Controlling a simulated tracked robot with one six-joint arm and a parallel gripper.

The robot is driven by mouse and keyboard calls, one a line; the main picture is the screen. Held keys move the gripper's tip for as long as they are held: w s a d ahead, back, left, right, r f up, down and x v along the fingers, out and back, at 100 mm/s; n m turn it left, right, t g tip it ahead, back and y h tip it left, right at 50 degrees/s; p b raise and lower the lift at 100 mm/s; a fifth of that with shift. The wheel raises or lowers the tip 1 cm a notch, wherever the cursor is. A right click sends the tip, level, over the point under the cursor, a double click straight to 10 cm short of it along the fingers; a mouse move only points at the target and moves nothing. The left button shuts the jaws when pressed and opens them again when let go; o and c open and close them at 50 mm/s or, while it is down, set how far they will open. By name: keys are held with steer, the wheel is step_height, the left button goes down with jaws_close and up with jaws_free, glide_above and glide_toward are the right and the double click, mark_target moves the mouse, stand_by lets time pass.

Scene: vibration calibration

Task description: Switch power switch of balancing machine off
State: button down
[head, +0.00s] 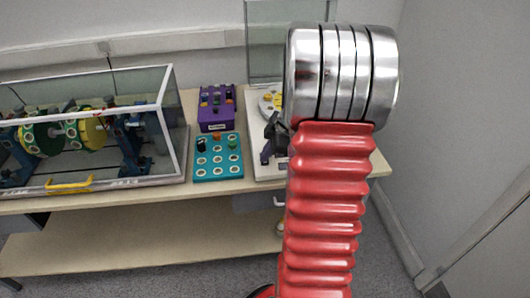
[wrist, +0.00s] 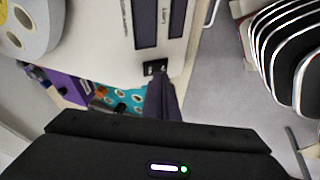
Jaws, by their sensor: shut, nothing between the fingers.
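The balancing machine (head: 255,110) is a white unit with a clear upright shield on the right part of the table, partly hidden by my red arm. In the wrist view its white panel (wrist: 110,45) carries dark display windows and printed labels. A small black power switch (wrist: 155,67) with white marks sits near the panel's edge; its position is too small to tell. My gripper (wrist: 160,80) is shut and empty, its fingertips right at the switch; I cannot tell whether they touch it. In the head view my gripper (head: 266,156) is over the machine's front, partly behind the arm.
A teal tray (head: 230,174) with round holes and a purple box (head: 216,108) stand left of the machine. A clear case (head: 165,135) with a rotor rig fills the table's left. The wall (head: 460,100) is close on the right.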

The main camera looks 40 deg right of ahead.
steer(key=shift+s+a+f, duration=0.1)
steer(key=shift+s+a, duration=0.05)
steer(key=shift+s, duration=0.05)
stand_by(0.4)
steer(key=shift+s+a+r, duration=0.2)
steer(key=shift+s+r, duration=0.05)
steer(key=shift+r, duration=0.25)
steer(key=w+v, duration=0.1)
steer(key=v, duration=1.1)
steer(key=shift+r, duration=0.4)
steer(key=shift+w, duration=0.1)
